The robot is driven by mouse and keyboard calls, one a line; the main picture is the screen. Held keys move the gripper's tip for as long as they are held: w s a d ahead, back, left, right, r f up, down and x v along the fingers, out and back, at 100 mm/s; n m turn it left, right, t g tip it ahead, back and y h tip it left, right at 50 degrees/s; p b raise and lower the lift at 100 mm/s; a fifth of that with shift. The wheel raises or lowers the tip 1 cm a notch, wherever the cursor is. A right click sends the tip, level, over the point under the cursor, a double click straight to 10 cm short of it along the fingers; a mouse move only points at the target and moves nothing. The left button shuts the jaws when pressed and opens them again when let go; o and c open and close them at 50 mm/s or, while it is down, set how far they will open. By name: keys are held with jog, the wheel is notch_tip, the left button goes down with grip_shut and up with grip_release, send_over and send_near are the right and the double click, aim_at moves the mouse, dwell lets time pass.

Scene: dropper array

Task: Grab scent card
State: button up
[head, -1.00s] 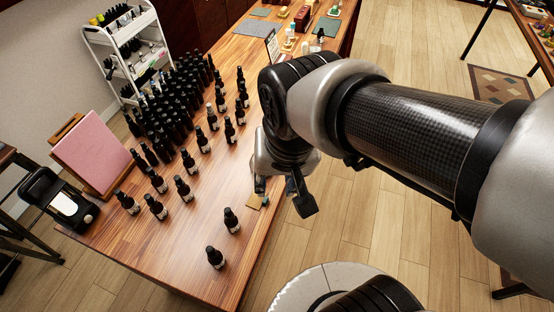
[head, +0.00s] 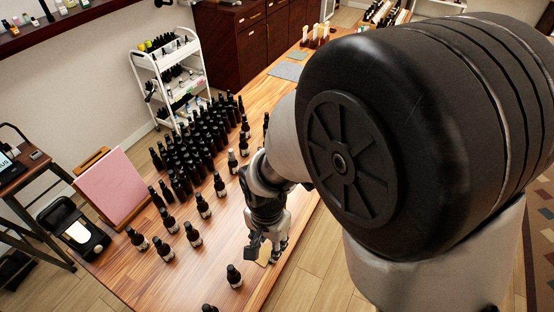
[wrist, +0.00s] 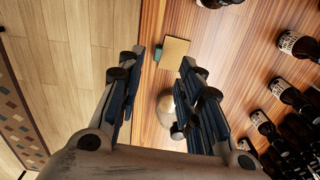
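A small tan card (wrist: 175,51), which looks like the scent card, lies flat near the edge of the wooden table (wrist: 213,60). A small dark green item (wrist: 157,52) is beside its left edge. In the head view the card (head: 264,256) is partly hidden by my gripper (head: 267,247), which hangs over that table edge. The card lies beyond the fingertips, toward the right finger.
Many dark bottles (head: 192,160) cover the far-left table, and a few stand singly, one (head: 234,276) left of my gripper. A pink board (head: 112,190) is at the left. A blurred, shiny round thing (wrist: 165,104) shows between the fingers.

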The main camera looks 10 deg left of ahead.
aim_at(266, 255)
notch_tip(266, 255, down, 9)
jog(key=shift+f+b, duration=0.1)
jog(key=shift+b, duration=0.95)
grip_shut()
